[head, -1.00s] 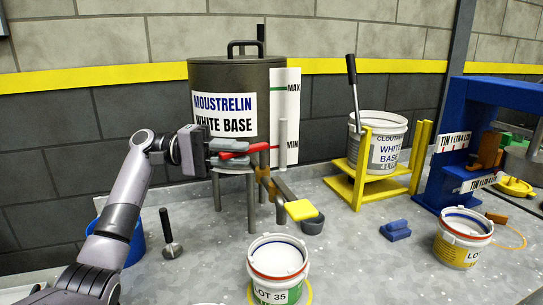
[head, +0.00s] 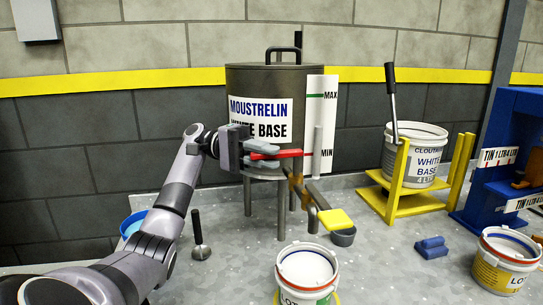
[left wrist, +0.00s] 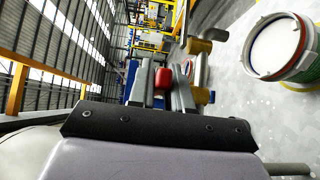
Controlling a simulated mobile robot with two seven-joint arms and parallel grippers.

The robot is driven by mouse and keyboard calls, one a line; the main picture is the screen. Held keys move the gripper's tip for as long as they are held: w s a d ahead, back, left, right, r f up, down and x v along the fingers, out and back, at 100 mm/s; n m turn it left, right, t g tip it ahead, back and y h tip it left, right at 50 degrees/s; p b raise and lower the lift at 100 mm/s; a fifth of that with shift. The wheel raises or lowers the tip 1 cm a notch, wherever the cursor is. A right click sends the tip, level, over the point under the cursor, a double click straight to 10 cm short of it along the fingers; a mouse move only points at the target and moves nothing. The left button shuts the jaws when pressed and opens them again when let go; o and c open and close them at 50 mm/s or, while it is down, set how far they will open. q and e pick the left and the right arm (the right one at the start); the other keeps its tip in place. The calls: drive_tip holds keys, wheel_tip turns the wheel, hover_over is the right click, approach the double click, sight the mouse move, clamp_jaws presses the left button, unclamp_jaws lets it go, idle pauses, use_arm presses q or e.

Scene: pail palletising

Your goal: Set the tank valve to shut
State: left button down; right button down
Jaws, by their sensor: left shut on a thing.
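The dark grey tank (head: 252,82) labelled MOUSTRELIN WHITE BASE stands on legs by the wall. Its valve has a red handle (head: 291,153) near the tank's lower front. The handle looks nearly level in the picture. A brass-coloured fitting (head: 295,181) and an outlet pipe lie below and to the right of it. My left gripper (head: 266,151) is shut on the red handle, hiding part of it. In the left wrist view the red handle end (left wrist: 163,79) shows between the two grey fingers. My right gripper is not in view.
A yellow plate (head: 336,219) and a small grey cup (head: 343,238) are near the outlet. An open white pail (head: 307,270) stands in front. A yellow stand (head: 411,203) holds another pail (head: 425,158). A blue block (head: 432,247) lies on the bench.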

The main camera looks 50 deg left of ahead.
use_arm(q)
drive_tip(key=shift+r, duration=0.1)
drive_tip(key=c, duration=1.4)
unclamp_jaws()
drive_tip(key=shift+a, duration=0.1)
drive_tip(key=shift+b+v, duration=0.35)
drive_tip(key=shift+v, duration=3.25)
